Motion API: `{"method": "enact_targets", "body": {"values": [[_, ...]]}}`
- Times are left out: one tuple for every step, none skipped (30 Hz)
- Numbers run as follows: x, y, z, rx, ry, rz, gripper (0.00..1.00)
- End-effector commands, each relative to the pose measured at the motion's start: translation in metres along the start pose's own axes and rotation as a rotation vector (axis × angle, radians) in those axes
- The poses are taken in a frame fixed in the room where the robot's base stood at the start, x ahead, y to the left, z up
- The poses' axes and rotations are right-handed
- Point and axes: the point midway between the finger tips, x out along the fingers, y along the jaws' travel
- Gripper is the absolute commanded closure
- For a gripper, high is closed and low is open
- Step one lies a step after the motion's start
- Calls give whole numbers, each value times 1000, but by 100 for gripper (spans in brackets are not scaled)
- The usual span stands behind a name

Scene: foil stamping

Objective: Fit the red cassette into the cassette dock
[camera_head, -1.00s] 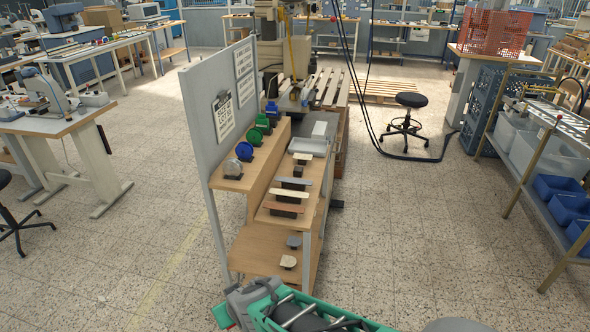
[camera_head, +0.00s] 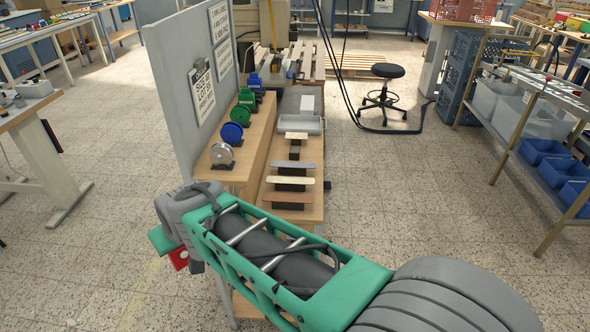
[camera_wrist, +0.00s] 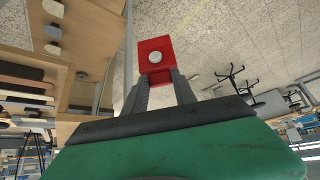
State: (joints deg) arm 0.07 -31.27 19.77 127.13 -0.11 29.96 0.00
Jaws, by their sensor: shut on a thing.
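The red cassette (camera_wrist: 155,50) is held at the tips of my gripper (camera_wrist: 161,80), which is shut on it. It is a small red block with a round white disc on its face. In the head view only part of the red cassette (camera_head: 179,259) shows beside my wrist, left of the wooden bench, above the floor. My gripper's fingers are mostly hidden there by my green forearm. I cannot pick out the cassette dock for certain in either view.
The wooden bench (camera_head: 258,150) carries a silver reel (camera_head: 221,154), a blue reel (camera_head: 232,132) and green ones, with bars on its lower step. A grey panel (camera_head: 170,75) stands along its left side. Floor is open to the right, before a stool (camera_head: 385,88) and shelving.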

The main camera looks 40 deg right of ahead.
Motion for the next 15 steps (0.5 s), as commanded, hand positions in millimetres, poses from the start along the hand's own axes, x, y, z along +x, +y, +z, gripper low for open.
{"method": "enact_targets", "body": {"values": [[5,0,-1,0,4,0,98],[5,0,-4,0,3,0,98],[4,0,-7,0,4,0,98],[3,0,-8,0,3,0,98],[3,0,-11,0,4,0,98],[-2,0,-14,0,2,0,98],[-5,9,-14,14,1,10,98],[-6,17,-15,25,1,18,98],[-7,26,-15,38,2,27,98],[-8,32,-15,48,2,33,98],[-9,41,-15,60,2,41,98],[-10,52,-15,76,2,52,98],[-11,59,-15,87,2,60,98],[-12,68,-15,100,2,69,98],[-14,82,-15,119,1,82,98]]}}
